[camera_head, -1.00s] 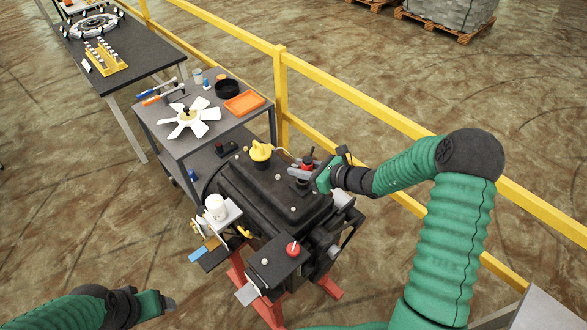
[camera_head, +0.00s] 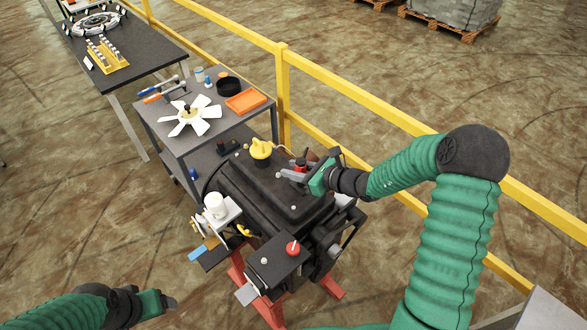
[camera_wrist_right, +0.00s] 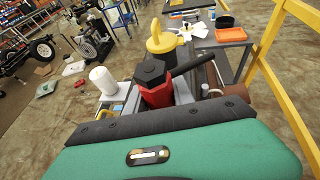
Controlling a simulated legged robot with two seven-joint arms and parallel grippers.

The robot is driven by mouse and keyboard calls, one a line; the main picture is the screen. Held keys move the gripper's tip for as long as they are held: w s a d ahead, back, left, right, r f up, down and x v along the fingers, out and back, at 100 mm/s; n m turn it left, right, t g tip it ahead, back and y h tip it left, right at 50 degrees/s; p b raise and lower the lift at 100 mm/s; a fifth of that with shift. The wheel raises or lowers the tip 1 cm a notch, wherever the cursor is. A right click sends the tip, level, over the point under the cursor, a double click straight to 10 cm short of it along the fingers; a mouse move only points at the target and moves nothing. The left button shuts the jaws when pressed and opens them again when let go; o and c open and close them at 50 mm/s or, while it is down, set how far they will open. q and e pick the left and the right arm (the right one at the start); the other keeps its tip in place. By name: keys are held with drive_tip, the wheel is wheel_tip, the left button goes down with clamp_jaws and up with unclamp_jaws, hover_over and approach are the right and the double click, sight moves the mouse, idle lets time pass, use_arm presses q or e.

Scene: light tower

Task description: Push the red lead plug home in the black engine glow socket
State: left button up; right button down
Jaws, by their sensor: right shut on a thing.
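The red lead plug (camera_head: 301,164) is at the far right part of the black engine (camera_head: 270,190). In the right wrist view the red plug (camera_wrist_right: 155,95) has a black hexagonal top, with a dark lead running off to the right. My right gripper (camera_head: 292,174) is shut on the plug, low over the engine top. The black glow socket is hidden behind the gripper, so I cannot tell how deep the plug sits. My left gripper (camera_head: 166,303) hangs over the floor at the lower left, away from the engine; its jaws are too small to read.
A yellow cap (camera_head: 260,149) stands on the engine left of the plug. A red knob (camera_head: 293,248) and a white canister (camera_head: 215,205) are at the near side. A grey cart (camera_head: 178,145) holds a white fan. A yellow railing (camera_head: 350,88) runs behind.

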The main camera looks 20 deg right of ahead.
drive_tip(key=shift+a+r, duration=0.2)
drive_tip(key=shift+a, duration=0.95)
drive_tip(key=shift+r, duration=0.1)
drive_tip(key=shift+d, duration=0.55)
drive_tip(key=shift+w+d+f+p, duration=0.1)
drive_tip(key=shift+d+p, duration=0.1)
drive_tip(key=shift+d, duration=0.5)
drive_tip(key=shift+d+f+p, duration=0.1)
drive_tip(key=shift+d+p, duration=0.05)
drive_tip(key=shift+d, duration=0.55)
drive_tip(key=shift+w+a+r, duration=0.1)
drive_tip(key=shift+a+r, duration=0.05)
drive_tip(key=shift+a, duration=0.15)
use_arm(q)
drive_tip(key=shift+a+r, duration=0.3)
drive_tip(key=shift+a, duration=0.65)
drive_tip(key=shift+d, duration=0.1)
use_arm(e)
drive_tip(key=shift+d, duration=0.15)
